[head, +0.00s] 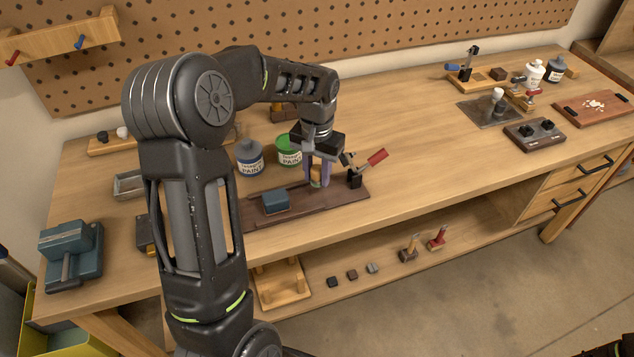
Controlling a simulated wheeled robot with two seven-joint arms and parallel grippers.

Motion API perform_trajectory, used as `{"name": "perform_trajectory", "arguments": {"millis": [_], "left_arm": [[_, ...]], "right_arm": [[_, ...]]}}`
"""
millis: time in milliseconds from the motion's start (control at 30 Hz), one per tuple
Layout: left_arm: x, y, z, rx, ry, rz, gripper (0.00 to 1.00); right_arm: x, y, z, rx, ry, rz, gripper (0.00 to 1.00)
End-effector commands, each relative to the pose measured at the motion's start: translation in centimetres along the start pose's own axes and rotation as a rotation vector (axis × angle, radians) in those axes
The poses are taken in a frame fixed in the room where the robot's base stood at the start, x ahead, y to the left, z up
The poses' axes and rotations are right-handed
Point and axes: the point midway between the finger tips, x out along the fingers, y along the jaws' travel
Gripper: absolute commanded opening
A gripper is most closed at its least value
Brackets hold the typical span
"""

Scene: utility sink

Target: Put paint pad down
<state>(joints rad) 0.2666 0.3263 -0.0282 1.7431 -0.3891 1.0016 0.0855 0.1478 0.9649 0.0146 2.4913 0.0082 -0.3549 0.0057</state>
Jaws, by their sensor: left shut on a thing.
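My left gripper (318,184) points down over the brown board (345,191) on the workbench. It is shut on a small orange-tan piece, which I take to be the paint pad (316,175). The fingers hide most of it, and I cannot tell whether it touches the board. A blue block (276,201) lies on the board to the left of the gripper.
A blue paint can (249,160) and a green paint can (288,152) stand behind the board. A red-handled tool (376,157) is close to the gripper's right. A blue vise (70,254) sits at the left. The bench right of the board is clear.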

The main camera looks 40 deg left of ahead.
Motion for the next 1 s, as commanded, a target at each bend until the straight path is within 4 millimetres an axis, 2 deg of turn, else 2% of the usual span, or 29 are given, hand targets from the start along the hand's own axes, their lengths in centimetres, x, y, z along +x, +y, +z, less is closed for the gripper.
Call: {"name": "perform_trajectory", "arguments": {"millis": [300,667,700,800,1000], "left_arm": [[3.5,0.0,0.1,-0.001,-0.003,0.000,0.00],[4.0,0.0,0.1,0.000,-0.002,0.000,0.00],[4.0,0.0,0.1,0.000,-0.002,0.000,0.30],[3.9,0.0,0.1,0.000,-0.002,0.000,0.38],[3.9,0.0,0.1,0.000,-0.002,0.000,0.38]], "right_arm": [[-0.7,-0.2,0.1,0.001,-0.002,0.002,0.51],[-0.3,-0.1,0.1,0.001,-0.001,0.002,0.51],[-0.3,-0.1,0.1,0.001,-0.001,0.001,0.51],[-0.4,-0.1,0.1,0.001,-0.001,0.001,0.51],[-0.4,-0.1,0.1,0.001,-0.001,0.001,0.51]]}}
